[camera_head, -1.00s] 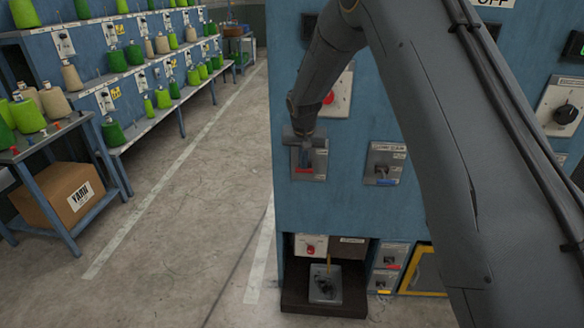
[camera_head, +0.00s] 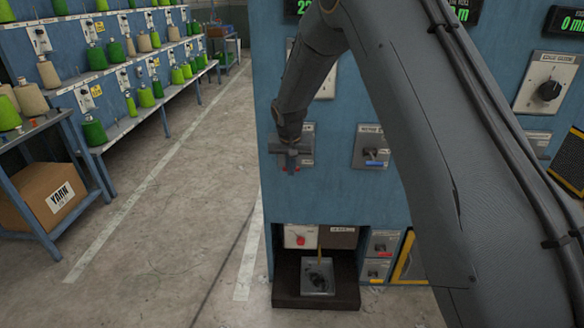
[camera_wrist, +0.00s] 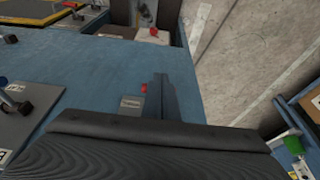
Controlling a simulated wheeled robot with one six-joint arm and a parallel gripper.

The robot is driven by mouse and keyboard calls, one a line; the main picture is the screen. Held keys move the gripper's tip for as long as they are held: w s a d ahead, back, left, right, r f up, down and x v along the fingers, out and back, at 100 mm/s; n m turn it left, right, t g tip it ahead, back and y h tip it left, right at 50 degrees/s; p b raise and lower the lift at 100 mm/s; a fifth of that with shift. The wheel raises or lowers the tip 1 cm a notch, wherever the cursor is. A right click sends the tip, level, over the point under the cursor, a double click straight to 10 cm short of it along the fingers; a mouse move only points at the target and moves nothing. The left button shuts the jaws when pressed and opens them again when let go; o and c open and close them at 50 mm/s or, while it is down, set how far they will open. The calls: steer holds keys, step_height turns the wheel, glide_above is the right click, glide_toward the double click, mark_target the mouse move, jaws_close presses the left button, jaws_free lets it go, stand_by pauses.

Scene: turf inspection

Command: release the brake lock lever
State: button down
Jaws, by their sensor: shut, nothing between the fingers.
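A lever plate (camera_head: 308,141) sits on the left of the blue machine front in the head view. My gripper (camera_head: 292,157) is in front of it and hides most of it, including any lever. A small red part (camera_wrist: 144,88) shows beside my shut gripper (camera_wrist: 162,97) in the wrist view. I cannot tell whether the fingers touch the lever. A second plate (camera_head: 370,136) to the right has a dark-knobbed lever and a blue label; a similar one shows in the wrist view (camera_wrist: 22,115). The plate texts are too blurred to read, so I cannot tell which is the brake lock.
A rotary switch (camera_head: 547,90) is at the right. My arm covers the middle of the front. A yarn rack (camera_head: 125,120) and a box (camera_head: 52,195) stand left, across open floor.

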steer(key=shift+f, duration=0.35)
steer(key=shift+r, duration=0.15)
stand_by(0.3)
steer(key=s+a+r, duration=0.1)
steer(key=s+r, duration=0.5)
steer(key=s, duration=0.5)
steer(key=shift+a+r, duration=0.2)
steer(key=shift+r, duration=0.1)
steer(key=s+d+g, duration=0.1)
steer(key=s+d, duration=0.3)
steer(key=s, duration=0.5)
steer(key=s+d+n+g, duration=0.1)
steer(key=s+d, duration=0.4)
steer(key=s, duration=0.5)
steer(key=s+d+g, duration=0.1)
steer(key=s+d, duration=0.4)
steer(key=s, duration=0.5)
steer(key=shift+r, duration=0.15)
